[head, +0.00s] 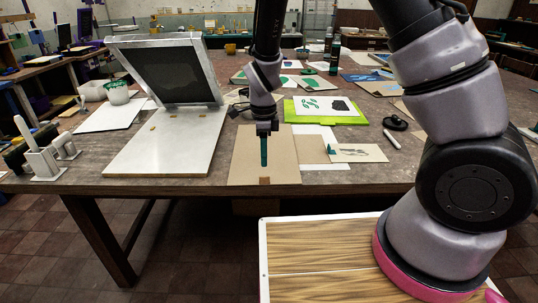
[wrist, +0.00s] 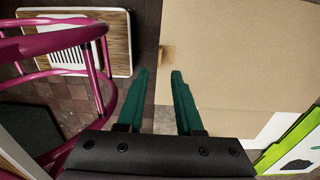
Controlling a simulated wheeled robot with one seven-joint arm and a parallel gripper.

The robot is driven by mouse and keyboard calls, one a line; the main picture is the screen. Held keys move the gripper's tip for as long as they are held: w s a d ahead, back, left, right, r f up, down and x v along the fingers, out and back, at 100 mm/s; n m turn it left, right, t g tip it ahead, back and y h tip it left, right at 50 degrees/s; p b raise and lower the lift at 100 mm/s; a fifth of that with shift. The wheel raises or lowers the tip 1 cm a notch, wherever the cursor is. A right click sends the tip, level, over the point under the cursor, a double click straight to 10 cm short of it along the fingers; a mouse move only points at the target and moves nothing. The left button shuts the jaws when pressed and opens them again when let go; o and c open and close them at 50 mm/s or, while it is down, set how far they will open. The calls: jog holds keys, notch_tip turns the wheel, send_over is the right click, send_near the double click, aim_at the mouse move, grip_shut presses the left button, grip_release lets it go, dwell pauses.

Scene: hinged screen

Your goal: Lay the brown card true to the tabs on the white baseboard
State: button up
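The brown card (head: 245,160) lies flat on the table's front part, right of the white baseboard (head: 165,155). A small brown tab (head: 265,181) sits at its front edge; the wrist view also shows this tab (wrist: 167,53) and the card (wrist: 235,50). The baseboard carries small yellow tabs (head: 151,127), and its hinged screen (head: 168,75) is tilted up at the back. My gripper (head: 264,164) points down over the card. In the wrist view its green fingers (wrist: 160,72) are apart and empty, just short of the card's edge tab; I cannot tell their height.
A white sheet (head: 317,136) and another tan card (head: 313,150) lie right of the brown card. A lime-green board (head: 350,119) with a print lies behind.

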aim_at(264, 174)
notch_tip(264, 174, down, 8)
jog(key=shift+r, duration=0.1)
jog(key=shift+c, duration=0.3)
jog(key=shift+r, duration=0.1)
grip_shut()
dwell(1.1)
